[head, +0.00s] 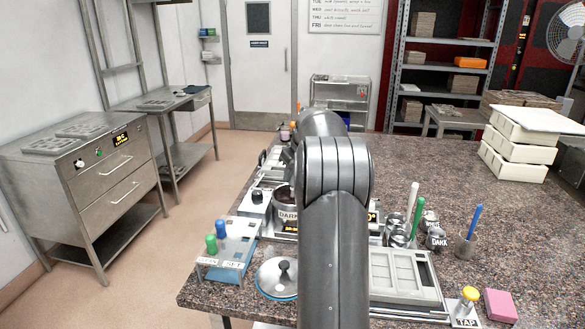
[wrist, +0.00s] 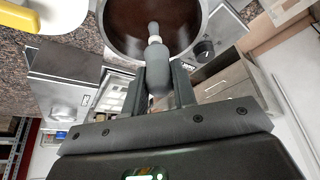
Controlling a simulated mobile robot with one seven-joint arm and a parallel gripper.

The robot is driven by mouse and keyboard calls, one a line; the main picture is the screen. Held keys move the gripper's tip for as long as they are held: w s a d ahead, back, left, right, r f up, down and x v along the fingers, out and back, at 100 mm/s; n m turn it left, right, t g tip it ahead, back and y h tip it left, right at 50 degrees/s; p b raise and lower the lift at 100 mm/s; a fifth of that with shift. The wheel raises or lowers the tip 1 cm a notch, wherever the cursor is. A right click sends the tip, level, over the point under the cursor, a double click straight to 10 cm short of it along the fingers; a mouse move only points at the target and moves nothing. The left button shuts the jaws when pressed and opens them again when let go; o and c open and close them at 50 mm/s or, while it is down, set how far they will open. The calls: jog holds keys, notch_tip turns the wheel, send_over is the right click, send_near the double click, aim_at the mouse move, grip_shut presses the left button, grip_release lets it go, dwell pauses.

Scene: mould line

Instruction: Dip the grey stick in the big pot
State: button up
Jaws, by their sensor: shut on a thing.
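In the wrist view my gripper (wrist: 158,88) is shut on the grey stick (wrist: 157,60), which has a thick dark grey handle and a pale band. Its far end points into the round opening of the big pot (wrist: 198,30), above or in the dark brown contents. I cannot tell whether its tip touches them. In the head view a pot labelled DARK (head: 287,214) shows partly behind my arm. My gripper and the stick are hidden there by my arm.
A rack with green and blue-handled tools (head: 228,262) and a lidded round dish (head: 277,279) stand left of my arm. A mould tray (head: 405,278), small DARK cups (head: 437,238), a blue-handled tool in a cup (head: 466,246) and stacked white trays (head: 515,150) stand right.

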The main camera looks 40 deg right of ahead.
aim_at(293, 183)
jog(key=shift+f, duration=2)
jog(key=shift+r, duration=0.1)
jog(key=shift+r, duration=3.65)
jog(key=shift+r, duration=2)
jog(key=shift+a, duration=0.15)
